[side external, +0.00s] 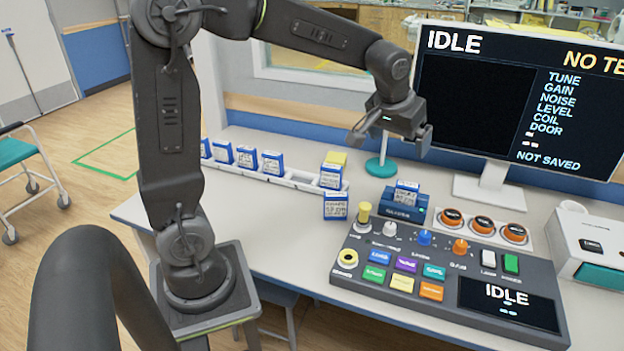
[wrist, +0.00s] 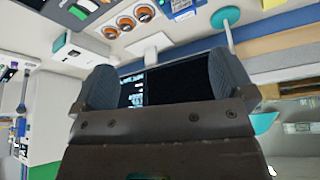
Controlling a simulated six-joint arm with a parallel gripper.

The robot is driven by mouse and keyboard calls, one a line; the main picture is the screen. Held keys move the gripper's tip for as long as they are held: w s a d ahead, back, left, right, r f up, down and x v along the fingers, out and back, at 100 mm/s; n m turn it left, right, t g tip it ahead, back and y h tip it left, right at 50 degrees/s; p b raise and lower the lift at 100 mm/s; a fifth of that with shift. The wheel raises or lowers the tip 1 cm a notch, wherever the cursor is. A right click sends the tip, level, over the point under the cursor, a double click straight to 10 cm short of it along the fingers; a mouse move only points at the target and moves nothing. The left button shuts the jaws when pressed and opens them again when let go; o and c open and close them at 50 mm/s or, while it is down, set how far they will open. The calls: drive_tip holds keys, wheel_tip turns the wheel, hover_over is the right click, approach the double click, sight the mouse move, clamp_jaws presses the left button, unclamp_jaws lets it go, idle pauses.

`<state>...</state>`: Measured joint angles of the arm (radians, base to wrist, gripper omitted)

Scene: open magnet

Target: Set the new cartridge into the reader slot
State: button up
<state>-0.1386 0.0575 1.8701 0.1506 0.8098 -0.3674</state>
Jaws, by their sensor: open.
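A blue reader (side external: 402,211) stands behind the control panel, with a white-labelled cartridge (side external: 406,193) upright in its top. A blue-and-white cartridge (side external: 337,206) stands on the desk to its left, in front of a rack (side external: 300,181). Another cartridge (side external: 331,176) stands at the rack's right end, and several more (side external: 246,157) fill its left part. I cannot tell which is the new one. My gripper (side external: 394,140) is open and empty, above and behind the reader. In the wrist view its fingers (wrist: 162,86) are apart, with only the monitor seen between them.
A control panel (side external: 450,278) with buttons and knobs fills the front of the desk. A large monitor (side external: 515,95) reading IDLE stands behind. Orange-ringed dials (side external: 483,225) lie right of the reader. A teal-based stand (side external: 382,167) is close below my gripper. The desk's front left is clear.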

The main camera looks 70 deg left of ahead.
drive_tip(key=s+d+m+h, duration=0.1)
drive_tip(key=s+d, duration=0.3)
drive_tip(key=s, duration=0.7)
drive_tip(key=s+d+m+t, duration=0.1)
drive_tip(key=s+d+m, duration=0.2)
drive_tip(key=s, duration=0.8)
drive_tip(key=shift+d+r+m+h, duration=0.15)
drive_tip(key=shift+d+m+h, duration=0.25)
drive_tip(key=shift+w, duration=0.1)
idle(0.5)
